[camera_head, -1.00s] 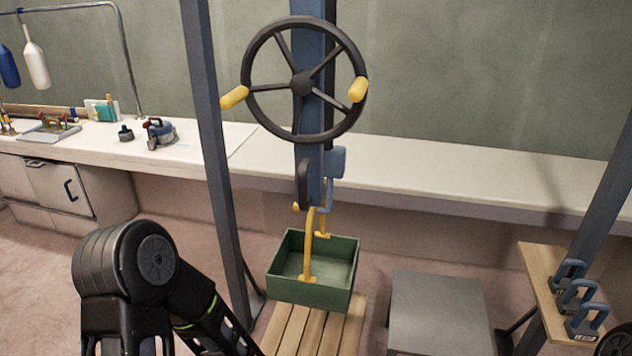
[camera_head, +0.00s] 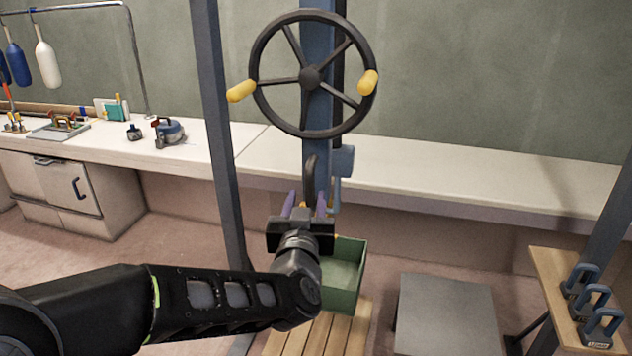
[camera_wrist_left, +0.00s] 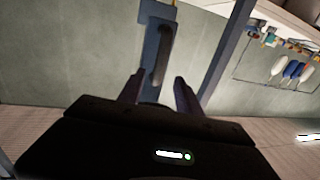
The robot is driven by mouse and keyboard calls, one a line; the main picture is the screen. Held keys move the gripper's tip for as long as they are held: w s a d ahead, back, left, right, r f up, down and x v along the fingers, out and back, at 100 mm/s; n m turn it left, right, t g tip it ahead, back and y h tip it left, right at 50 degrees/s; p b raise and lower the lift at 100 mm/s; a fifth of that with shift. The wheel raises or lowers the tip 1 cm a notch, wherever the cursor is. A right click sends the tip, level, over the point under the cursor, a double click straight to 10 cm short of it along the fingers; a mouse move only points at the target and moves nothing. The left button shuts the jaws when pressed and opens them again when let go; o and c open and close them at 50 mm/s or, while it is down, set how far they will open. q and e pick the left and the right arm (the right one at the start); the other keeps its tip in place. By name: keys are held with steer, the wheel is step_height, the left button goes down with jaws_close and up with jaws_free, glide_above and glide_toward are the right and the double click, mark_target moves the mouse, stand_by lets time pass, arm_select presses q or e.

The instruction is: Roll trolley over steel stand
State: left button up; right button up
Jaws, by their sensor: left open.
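The blue upright post (camera_head: 318,150) carries a large black handwheel (camera_head: 310,76) with two yellow knobs and, lower down, a dark upright grab handle (camera_head: 310,176). I cannot see a trolley for certain. My left gripper (camera_head: 305,204) is open and empty, just below and in front of the grab handle. In the left wrist view the handle (camera_wrist_left: 163,58) stands ahead of the gap between the fingers (camera_wrist_left: 158,92), apart from them. A green crate (camera_head: 347,272) is partly hidden behind my left gripper, above wooden slats. The grey steel stand (camera_head: 446,310) is to its right, its top bare.
Dark blue-grey uprights stand left (camera_head: 216,130) and right (camera_head: 603,215). A long white counter (camera_head: 440,180) runs behind. A wooden shelf (camera_head: 545,275) at right holds blue-handled weights (camera_head: 582,290). Wooden slats (camera_head: 318,335) lie below the crate.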

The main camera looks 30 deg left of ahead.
mark_target(309, 184)
arm_select(q)
steer(key=shift+w, duration=0.1)
steer(key=shift+x, duration=3.9)
steer(key=shift+c, duration=0.2)
jaws_close()
